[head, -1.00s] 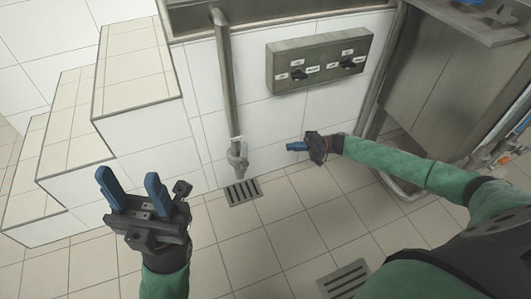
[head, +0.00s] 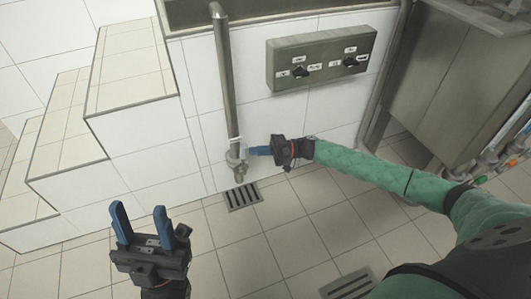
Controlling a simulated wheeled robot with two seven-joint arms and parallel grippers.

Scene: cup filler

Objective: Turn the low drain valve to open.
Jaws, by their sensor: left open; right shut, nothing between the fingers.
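The low drain valve (head: 237,163) sits at the lower end of a vertical grey pipe (head: 226,80) on the white tiled wall, just above the floor. My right gripper (head: 252,151) is shut and empty, with its blue fingertips right beside the valve on its right side. I cannot tell whether they touch it. The valve's handle is too small to read its position. My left gripper (head: 150,222) is open and empty, in front of the steps at the lower left, away from the valve.
A floor drain grate (head: 242,197) lies below the valve, and another grate (head: 347,284) is nearer me. A control box (head: 320,58) with two black knobs is on the wall above. Tiled steps (head: 125,60) rise at left. A metal cabinet (head: 440,70) stands at right.

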